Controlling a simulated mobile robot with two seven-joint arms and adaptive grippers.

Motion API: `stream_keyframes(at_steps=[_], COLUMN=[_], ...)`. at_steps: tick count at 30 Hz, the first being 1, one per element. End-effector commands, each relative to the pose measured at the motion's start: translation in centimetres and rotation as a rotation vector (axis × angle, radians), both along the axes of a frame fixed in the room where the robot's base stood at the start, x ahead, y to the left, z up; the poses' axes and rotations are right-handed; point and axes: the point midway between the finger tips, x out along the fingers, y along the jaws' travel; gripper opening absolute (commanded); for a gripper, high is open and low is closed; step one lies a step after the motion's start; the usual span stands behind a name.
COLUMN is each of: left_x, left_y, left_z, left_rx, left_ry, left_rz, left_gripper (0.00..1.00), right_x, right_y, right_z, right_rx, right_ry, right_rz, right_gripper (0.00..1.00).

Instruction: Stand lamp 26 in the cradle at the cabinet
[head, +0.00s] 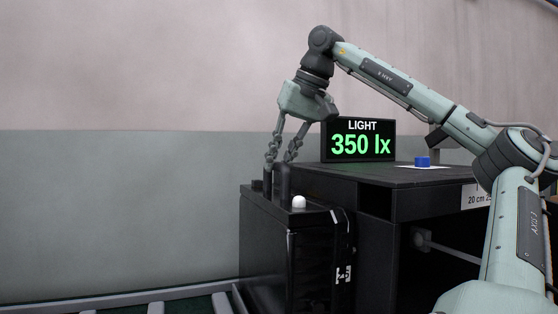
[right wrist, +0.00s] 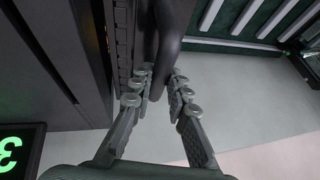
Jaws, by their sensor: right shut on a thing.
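A black box-shaped housing (head: 265,245), which I take for the lamp, stands upright in the head view, left of the dark cabinet (head: 375,215). It has a white dome on top, a ribbed side, and a partly turned white label whose number I cannot read. My right gripper (head: 279,163) reaches down over its top, shut on a dark upright handle part (head: 286,181). In the right wrist view, my right gripper (right wrist: 158,82) has its fingers on both sides of a dark curved bar (right wrist: 171,32). I cannot make out the cradle. My left gripper is not in view.
A display (head: 358,140) reading LIGHT 350 lx stands on the cabinet. A blue block (head: 422,161) sits on a white sheet to its right. A rail with pale slats (head: 155,307) runs low at left. A plain wall is behind. My right arm crosses above the cabinet.

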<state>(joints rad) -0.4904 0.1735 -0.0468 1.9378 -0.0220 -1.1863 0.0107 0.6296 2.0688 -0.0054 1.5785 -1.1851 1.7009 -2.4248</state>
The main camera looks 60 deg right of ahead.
Motion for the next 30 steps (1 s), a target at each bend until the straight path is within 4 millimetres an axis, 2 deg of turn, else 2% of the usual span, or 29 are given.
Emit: stream_keyframes(at_steps=[1, 11, 12, 18, 24, 26, 30], left_x=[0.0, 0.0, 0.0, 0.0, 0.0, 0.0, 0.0], left_y=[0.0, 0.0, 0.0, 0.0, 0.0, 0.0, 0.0], left_z=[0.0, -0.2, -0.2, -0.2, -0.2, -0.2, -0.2], left_rx=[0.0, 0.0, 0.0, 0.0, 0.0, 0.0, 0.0], left_ry=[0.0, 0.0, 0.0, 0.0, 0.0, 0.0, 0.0], left_rz=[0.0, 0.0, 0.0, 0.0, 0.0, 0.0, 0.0], left_gripper=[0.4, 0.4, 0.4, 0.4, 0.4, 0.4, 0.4], right_x=[0.0, 0.0, 0.0, 0.0, 0.0, 0.0, -0.4], right_y=[0.0, 0.0, 0.0, 0.0, 0.0, 0.0, 0.1], right_z=[0.5, 0.0, 0.0, -0.2, -0.3, -0.9, 0.1], right_rx=[-0.004, -0.003, -0.004, -0.002, -0.001, 0.004, 0.001], right_ry=[-0.014, -0.011, -0.009, -0.005, -0.002, 0.014, 0.007], right_rz=[-0.002, 0.0, 0.0, 0.0, 0.0, 0.002, 0.0], right_gripper=[0.0, 0.0, 0.17, 0.4, 0.4, 0.4, 0.4])
